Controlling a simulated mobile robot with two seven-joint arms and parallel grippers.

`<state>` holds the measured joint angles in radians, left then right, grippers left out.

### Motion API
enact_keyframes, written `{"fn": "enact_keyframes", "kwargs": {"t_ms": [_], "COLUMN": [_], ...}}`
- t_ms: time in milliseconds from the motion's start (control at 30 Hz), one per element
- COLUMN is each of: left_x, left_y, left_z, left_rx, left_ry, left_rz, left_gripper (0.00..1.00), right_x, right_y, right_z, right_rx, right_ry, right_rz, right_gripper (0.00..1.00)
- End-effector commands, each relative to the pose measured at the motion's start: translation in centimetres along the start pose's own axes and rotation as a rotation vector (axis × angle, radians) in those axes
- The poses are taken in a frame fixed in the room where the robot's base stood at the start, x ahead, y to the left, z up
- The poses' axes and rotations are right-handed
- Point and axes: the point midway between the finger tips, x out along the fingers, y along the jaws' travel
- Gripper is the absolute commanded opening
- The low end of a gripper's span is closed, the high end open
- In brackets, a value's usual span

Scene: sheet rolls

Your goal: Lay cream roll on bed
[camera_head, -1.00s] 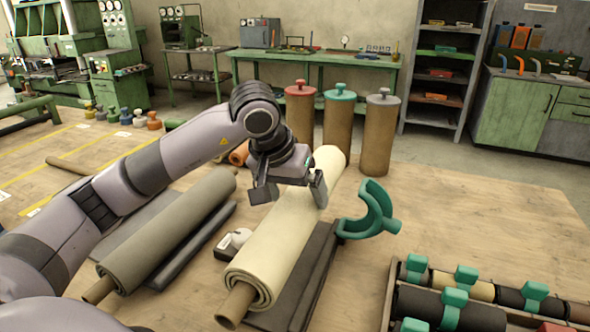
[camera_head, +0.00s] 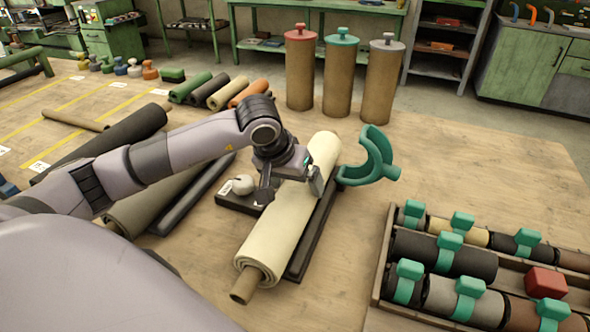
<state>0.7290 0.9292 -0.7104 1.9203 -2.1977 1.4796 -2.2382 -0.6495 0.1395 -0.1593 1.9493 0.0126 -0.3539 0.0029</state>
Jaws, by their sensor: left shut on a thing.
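The cream roll (camera_head: 272,235) lies lengthwise over a dark bed (camera_head: 309,241), with its brown core showing at the near end. The bed shows as a narrow strip right of the roll and as a part at left with a white label and a pale round knob (camera_head: 243,184). Whether the roll touches the bed is hard to tell. My left gripper (camera_head: 292,187) is shut across the middle of the roll, one finger on each side. My right gripper is not in view.
A crate (camera_head: 381,265) of strapped rolls is at right. Three brown canisters (camera_head: 340,80) stand behind. A grey-green roll (camera_head: 150,207) lies left, partly behind my arm. Bare table lies between roll and crate.

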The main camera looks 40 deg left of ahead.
Motion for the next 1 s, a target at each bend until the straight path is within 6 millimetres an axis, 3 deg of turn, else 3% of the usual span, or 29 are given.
{"fn": "enact_keyframes", "kwargs": {"t_ms": [200,233,567,1000], "left_x": [-0.4,0.1,-0.6,-9.1], "left_y": [0.2,0.0,0.0,-0.1], "left_z": [-0.5,0.0,-0.1,-0.1], "left_rx": [0.000,0.001,0.000,0.000], "left_ry": [0.020,0.003,0.005,0.009], "left_rz": [0.008,0.002,0.001,0.001], "left_gripper": [0.09,1.00,1.00,1.00], "right_x": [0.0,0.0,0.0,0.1], "right_y": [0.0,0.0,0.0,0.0], "right_z": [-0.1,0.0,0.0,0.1], "right_rx": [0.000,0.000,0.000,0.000], "right_ry": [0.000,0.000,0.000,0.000], "right_rz": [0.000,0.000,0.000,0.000], "right_gripper": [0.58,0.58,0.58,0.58]}}
